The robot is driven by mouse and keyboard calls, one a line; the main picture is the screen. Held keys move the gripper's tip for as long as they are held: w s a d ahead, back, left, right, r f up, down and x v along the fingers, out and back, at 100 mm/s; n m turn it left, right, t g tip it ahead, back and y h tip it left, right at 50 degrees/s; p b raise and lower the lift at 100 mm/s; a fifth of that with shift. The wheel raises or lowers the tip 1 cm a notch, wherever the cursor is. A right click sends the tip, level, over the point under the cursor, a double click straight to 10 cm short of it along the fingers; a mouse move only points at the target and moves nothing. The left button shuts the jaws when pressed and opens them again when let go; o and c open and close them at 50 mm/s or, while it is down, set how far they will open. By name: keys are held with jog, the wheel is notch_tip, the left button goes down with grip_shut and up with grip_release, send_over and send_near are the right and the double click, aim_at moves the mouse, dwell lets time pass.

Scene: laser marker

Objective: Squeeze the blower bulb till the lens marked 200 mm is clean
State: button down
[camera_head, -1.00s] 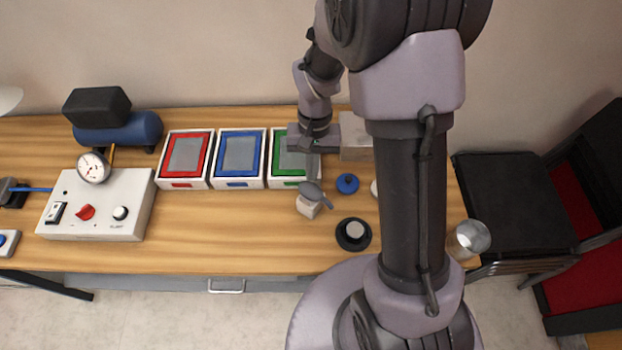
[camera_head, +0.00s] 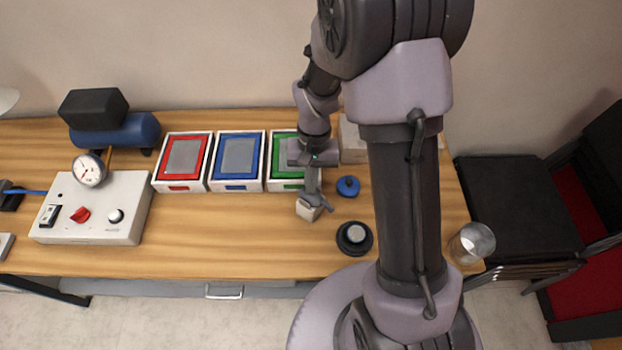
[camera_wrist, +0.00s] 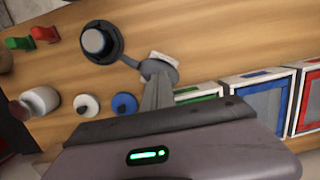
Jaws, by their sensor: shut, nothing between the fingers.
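A grey rounded piece with a narrow nozzle, which looks like the blower bulb (camera_wrist: 168,73), sits on a small white block (camera_head: 309,211). Its nozzle points towards a round black holder with a grey-blue disc (camera_head: 354,236), which looks like a lens; the holder also shows in the wrist view (camera_wrist: 98,42). I cannot read any 200 mm mark or judge dirt on it. My gripper (camera_head: 312,192) points down over the bulb, shut and empty. In the wrist view its fingers (camera_wrist: 157,80) overlap the bulb and partly hide it; I cannot tell whether they touch.
A blue round piece (camera_head: 348,186) lies right of the bulb, with a white round piece (camera_wrist: 87,105) beside it. Red (camera_head: 183,160), blue (camera_head: 237,160) and green framed boxes stand left and behind. A control box (camera_head: 95,207) stands farther left. The front-middle tabletop is clear.

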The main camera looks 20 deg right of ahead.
jog(key=shift+s, duration=0.1)
notch_tip(320, 180, up, 14)
jog(key=w+d+p, duration=0.1)
jog(key=w+p, duration=0.1)
jog(key=p, duration=0.3)
jog(key=shift+w+d+p, duration=0.15)
jog(key=shift+p, duration=0.25)
jog(key=shift+f, duration=0.15)
jog(key=f+b, duration=0.3)
jog(key=f, duration=0.1)
jog(key=s+a+f+b, duration=0.1)
jog(key=f+b, duration=0.2)
jog(key=f, duration=0.1)
jog(key=s+f+b, duration=0.1)
jog(key=f+b, duration=0.2)
jog(key=f, duration=0.1)
jog(key=shift+s+a, duration=0.1)
jog(key=shift+a, duration=0.1)
